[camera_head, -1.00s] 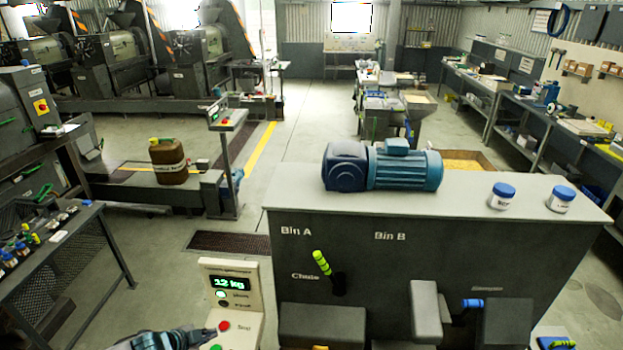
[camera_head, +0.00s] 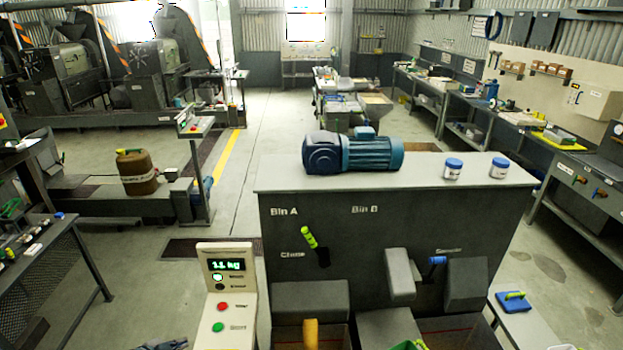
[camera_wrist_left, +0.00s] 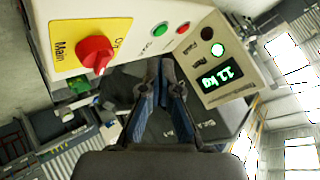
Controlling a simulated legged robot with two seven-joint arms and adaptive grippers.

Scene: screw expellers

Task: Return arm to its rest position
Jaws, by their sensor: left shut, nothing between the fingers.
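My left gripper (camera_head: 165,346) shows only as a small piece at the bottom edge of the head view, left of the control panel. In the left wrist view its two blue fingers with dark tips (camera_wrist_left: 160,72) are together, with nothing between them. The control panel (camera_head: 240,290) is cream, with a lit green display, a red button (camera_head: 222,307) and a green button (camera_head: 218,327). The left wrist view shows the panel (camera_wrist_left: 128,12) tilted, with a red knob (camera_wrist_left: 95,53) on a yellow plate. My right gripper is in neither view.
A dark machine cabinet (camera_head: 345,222) marked Bin A and Bin B stands right of the panel. A blue motor (camera_head: 355,153) and two white jars with blue lids (camera_head: 453,170) sit on top. A mesh table (camera_head: 50,280) stands at left. Open floor lies between.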

